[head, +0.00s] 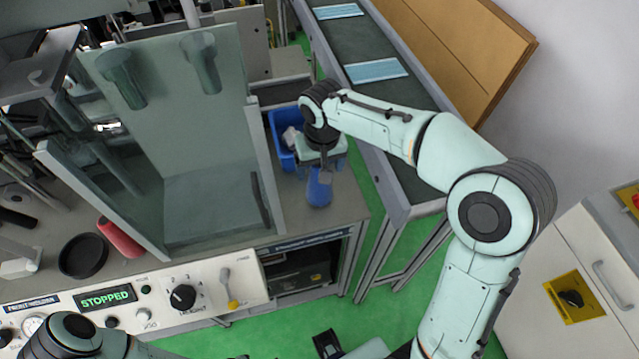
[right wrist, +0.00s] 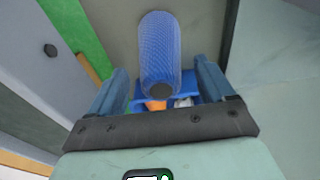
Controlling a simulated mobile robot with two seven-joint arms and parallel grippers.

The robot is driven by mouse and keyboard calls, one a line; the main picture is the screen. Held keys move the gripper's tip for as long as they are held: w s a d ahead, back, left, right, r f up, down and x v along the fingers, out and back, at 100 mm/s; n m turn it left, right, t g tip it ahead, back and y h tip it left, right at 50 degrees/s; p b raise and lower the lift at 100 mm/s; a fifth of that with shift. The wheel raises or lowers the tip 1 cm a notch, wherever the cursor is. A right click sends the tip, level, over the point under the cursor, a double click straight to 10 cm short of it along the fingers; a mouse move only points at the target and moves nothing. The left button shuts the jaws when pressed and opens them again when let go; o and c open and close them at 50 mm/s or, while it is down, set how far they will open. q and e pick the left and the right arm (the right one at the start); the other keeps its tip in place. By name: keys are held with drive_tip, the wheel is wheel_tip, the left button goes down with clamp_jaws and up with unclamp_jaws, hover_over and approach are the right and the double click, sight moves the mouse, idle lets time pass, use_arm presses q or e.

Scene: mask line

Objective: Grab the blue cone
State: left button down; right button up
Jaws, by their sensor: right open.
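The blue cone (head: 319,191) stands on the grey worktop near its right end in the head view. In the right wrist view the cone (right wrist: 159,45) has a ribbed blue surface and a dark round end. My right gripper (head: 320,172) is just over the cone, with its jaws pointing down. In the right wrist view my right gripper (right wrist: 160,78) is open, with one finger on each side of the cone's near end. Gaps show on both sides. My left gripper is out of view.
A blue bin (head: 274,125) with white contents is behind the cone. A clear guard panel (head: 262,150) stands to the left. A conveyor (head: 385,185) carrying pale blue masks (head: 376,70) runs along the right. A red cylinder (head: 119,238) and dark dish (head: 83,256) are far left.

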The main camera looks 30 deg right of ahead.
drive_tip(key=shift+w+f, duration=0.1)
drive_tip(key=shift+f, duration=0.55)
drive_tip(key=c, duration=1.4)
clamp_jaws()
drive_tip(key=shift+r, duration=0.15)
